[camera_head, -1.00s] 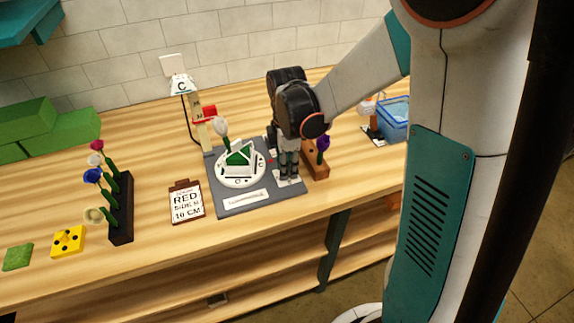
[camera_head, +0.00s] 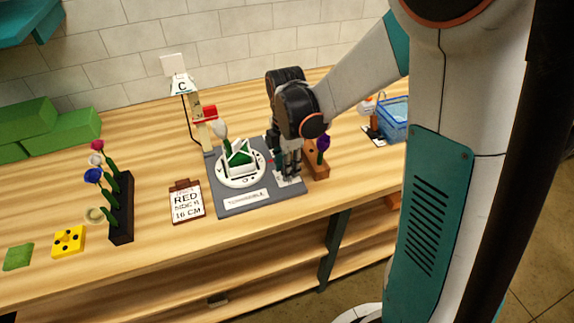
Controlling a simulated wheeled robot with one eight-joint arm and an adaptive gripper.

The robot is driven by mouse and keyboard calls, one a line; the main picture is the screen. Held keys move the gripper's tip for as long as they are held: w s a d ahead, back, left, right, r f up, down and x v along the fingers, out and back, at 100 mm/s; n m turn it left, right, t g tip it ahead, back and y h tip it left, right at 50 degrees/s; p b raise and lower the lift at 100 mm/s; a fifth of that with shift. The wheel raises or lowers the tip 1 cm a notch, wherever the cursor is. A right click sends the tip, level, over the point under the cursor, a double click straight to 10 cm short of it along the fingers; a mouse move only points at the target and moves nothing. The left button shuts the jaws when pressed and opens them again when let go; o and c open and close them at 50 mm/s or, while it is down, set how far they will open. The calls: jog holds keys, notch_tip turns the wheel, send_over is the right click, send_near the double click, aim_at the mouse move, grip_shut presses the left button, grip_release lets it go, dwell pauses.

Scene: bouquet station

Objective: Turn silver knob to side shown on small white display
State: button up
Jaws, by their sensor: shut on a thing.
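My gripper (camera_head: 288,176) points down over the right part of a grey base plate (camera_head: 228,206), beside the round white turntable. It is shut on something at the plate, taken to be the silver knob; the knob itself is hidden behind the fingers. The white turntable (camera_head: 222,181) carries a white-framed green block (camera_head: 240,156) with a pale flower standing at it. Marks on the turntable rim are too small to read. The small white display (camera_head: 181,87) on the post behind the plate shows the letter "C".
A clipboard card (camera_head: 187,205) reading "RED" and "16 CM" lies left of the plate. A dark rack (camera_head: 121,225) of flowers stands further left. A wooden block (camera_head: 317,172) with a purple flower is close right of my gripper. A blue basket (camera_head: 394,122) is behind right.

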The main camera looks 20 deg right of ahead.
jog(key=o, duration=1.1)
jog(key=shift+d, duration=0.1)
jog(key=shift+c, duration=0.2)
jog(key=shift+r, duration=0.1)
notch_tip(320, 180, up, 12)
jog(key=shift+w, duration=0.15)
jog(key=s+r+m+t, duration=0.3)
jog(key=s+m+t, duration=0.4)
jog(key=s+m, duration=0.8)
jog(key=m, duration=0.4)
jog(key=shift+s+r+m+t, duration=0.15)
jog(key=shift+s+m+t, duration=0.15)
jog(key=shift+s+m, duration=0.1)
